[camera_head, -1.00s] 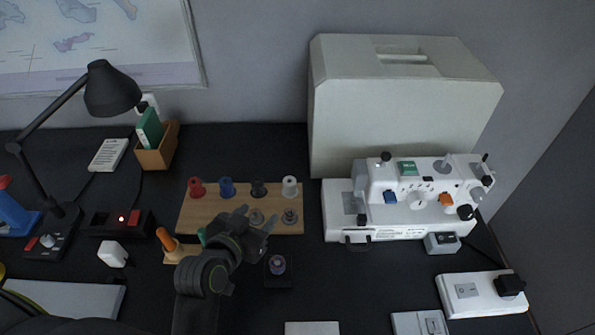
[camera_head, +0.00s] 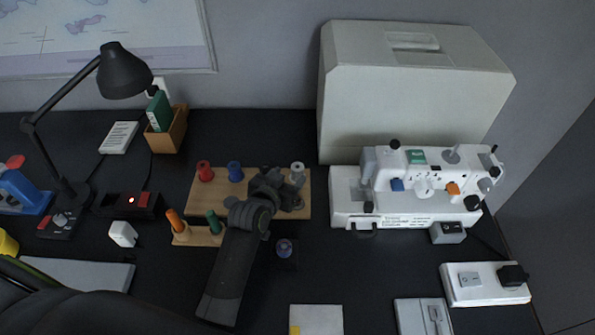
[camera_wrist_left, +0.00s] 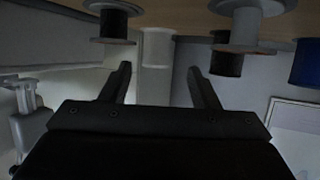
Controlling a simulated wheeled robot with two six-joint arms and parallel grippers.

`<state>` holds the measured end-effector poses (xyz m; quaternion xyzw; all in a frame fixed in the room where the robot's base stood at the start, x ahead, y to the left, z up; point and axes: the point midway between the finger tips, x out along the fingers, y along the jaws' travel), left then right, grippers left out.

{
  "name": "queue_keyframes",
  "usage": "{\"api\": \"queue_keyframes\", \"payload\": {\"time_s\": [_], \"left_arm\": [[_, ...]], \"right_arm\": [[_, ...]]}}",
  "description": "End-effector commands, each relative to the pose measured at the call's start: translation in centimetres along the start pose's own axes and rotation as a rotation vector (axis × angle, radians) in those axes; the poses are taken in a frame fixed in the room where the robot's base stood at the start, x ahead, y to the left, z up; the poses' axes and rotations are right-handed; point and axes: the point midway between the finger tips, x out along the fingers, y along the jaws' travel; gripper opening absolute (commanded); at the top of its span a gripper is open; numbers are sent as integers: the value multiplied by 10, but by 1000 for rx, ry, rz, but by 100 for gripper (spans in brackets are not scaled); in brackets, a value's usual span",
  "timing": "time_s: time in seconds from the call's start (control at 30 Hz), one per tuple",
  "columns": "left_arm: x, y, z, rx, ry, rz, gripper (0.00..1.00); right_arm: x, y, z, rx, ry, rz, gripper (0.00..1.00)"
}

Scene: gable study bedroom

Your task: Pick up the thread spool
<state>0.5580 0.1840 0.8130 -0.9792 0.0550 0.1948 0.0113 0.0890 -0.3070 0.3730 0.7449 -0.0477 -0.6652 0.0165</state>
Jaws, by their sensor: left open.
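A wooden board (camera_head: 203,205) holds thread spools: a red spool (camera_head: 205,170), a blue spool (camera_head: 235,171) and a white spool (camera_head: 297,171) in its back row. My left gripper (camera_head: 289,186) is open and empty over the board's right part, just in front of the white spool. It hides the black spool and the front spools in the head view. The tilted left wrist view shows the white spool (camera_wrist_left: 157,46) beyond and between the open fingers (camera_wrist_left: 161,78). A black spool (camera_wrist_left: 225,62), a blue spool (camera_wrist_left: 305,62), a grey spool (camera_wrist_left: 245,22) and a dark spool (camera_wrist_left: 110,20) also show there.
A white sewing machine (camera_head: 420,195) stands right of the board, before a large pale cover (camera_head: 415,95). A small stand (camera_head: 200,238) with orange and green pegs is at left. Free desk lies at front centre.

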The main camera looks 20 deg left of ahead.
Motion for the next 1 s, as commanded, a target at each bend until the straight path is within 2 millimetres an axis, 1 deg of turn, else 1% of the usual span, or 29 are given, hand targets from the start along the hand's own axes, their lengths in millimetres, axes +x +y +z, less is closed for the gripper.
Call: {"api": "queue_keyframes", "payload": {"time_s": [0.2,0.3,0.43,0.67,1.0], "left_arm": [[28,5,-1,1,0,1,56],[38,5,-1,1,0,0,56],[43,4,-1,1,1,0,56],[44,4,-1,0,1,0,56],[44,5,0,-1,0,0,11]], "right_arm": [[-2,0,3,1,-5,0,0],[-2,0,4,1,-6,0,0],[-2,0,4,1,-7,0,0],[-2,0,4,1,-7,0,0],[-2,0,4,1,-8,0,0]]}}
